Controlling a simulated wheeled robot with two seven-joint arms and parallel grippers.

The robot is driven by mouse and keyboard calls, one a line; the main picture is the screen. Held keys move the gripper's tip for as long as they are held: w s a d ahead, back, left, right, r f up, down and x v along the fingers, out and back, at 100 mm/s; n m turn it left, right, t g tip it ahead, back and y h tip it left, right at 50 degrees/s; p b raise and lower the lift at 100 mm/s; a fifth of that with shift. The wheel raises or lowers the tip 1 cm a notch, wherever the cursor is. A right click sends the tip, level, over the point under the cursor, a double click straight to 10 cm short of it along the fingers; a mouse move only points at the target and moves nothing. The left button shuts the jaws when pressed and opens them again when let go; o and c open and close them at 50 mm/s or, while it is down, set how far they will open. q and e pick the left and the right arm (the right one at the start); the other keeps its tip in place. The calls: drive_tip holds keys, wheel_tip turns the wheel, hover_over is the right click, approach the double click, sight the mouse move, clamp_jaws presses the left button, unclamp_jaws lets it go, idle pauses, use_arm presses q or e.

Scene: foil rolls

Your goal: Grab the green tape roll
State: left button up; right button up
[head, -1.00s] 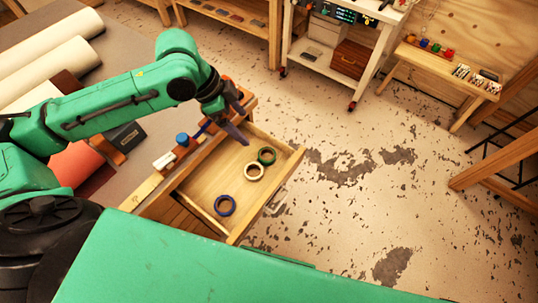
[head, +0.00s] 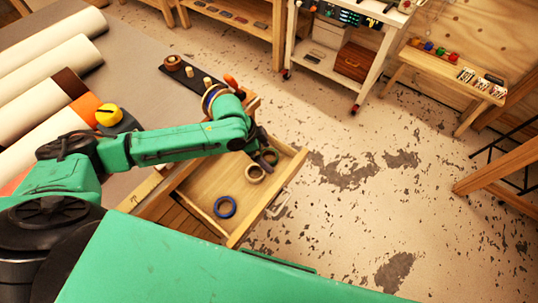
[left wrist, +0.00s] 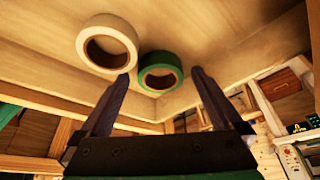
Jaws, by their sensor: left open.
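The green tape roll (left wrist: 160,71) lies on the drawer floor. In the left wrist view it shows between the two fingertips of my left gripper (left wrist: 160,76), which is open and empty, with a finger to either side. I cannot tell whether the fingers touch the roll. In the head view my left gripper (head: 268,159) is low in the open drawer and hides the green roll. A cream tape roll (head: 246,175) lies close beside it; it also shows in the left wrist view (left wrist: 82,45). A blue tape roll (head: 217,208) lies nearer the drawer's front-left part.
The open wooden drawer (head: 240,239) has low walls around the rolls and a metal handle (head: 283,205) outside. The workbench (head: 140,79) beside it carries large rolls (head: 62,73) and a dark strip (head: 196,81) with small items. The floor to the right is open.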

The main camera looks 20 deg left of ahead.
use_arm(q)
drive_tip(key=c, duration=1.4)
